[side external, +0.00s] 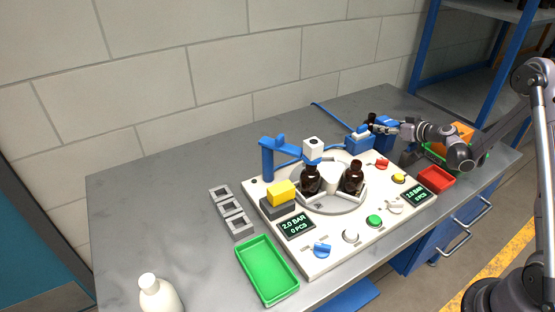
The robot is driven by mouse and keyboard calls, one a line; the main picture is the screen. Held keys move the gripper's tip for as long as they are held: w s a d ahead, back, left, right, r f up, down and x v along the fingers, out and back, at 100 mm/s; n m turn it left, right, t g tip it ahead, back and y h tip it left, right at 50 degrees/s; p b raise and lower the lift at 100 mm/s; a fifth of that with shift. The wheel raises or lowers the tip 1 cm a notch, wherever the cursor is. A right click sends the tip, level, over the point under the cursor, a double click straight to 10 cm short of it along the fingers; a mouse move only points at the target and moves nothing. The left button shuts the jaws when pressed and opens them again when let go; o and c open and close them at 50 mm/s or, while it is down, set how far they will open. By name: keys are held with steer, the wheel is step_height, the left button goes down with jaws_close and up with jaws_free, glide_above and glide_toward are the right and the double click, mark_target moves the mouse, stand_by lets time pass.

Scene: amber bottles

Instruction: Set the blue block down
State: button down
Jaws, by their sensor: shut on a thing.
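My gripper (375,128) is at the back right of the white machine panel (318,262), reaching in from the right. It is shut on the blue block (383,120), which shows small and partly hidden behind my gripper. I cannot tell whether the block touches anything below it. A dark bottle (370,118) shows just behind the fingertips.
Two amber bottles (311,180) (353,178) stand on the round plate. The table's left (150,205) is clear.

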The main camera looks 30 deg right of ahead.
mark_target(391, 121)
steer(key=shift+r, duration=0.15)
steer(key=shift+r, duration=0.55)
steer(key=r, duration=0.3)
steer(key=shift+s+d+r, duration=0.1)
steer(key=shift+s+d, duration=0.2)
steer(key=shift+s, duration=0.05)
steer(key=s+d+r, duration=0.6)
steer(key=s, duration=0.3)
steer(key=w+d+m+g+h, duration=0.1)
steer(key=w+d+m+h, duration=0.35)
steer(key=d, duration=0.75)
steer(key=shift+h, duration=0.45)
steer(key=shift+w+a+f, duration=0.75)
steer(key=shift+w+f, duration=0.95)
steer(key=shift+w+a+f, duration=0.75)
steer(key=shift+w+f, duration=0.9)
steer(key=shift+f, duration=0.1)
steer(key=shift+w+a+f, duration=0.75)
steer(key=shift+w+f, duration=0.95)
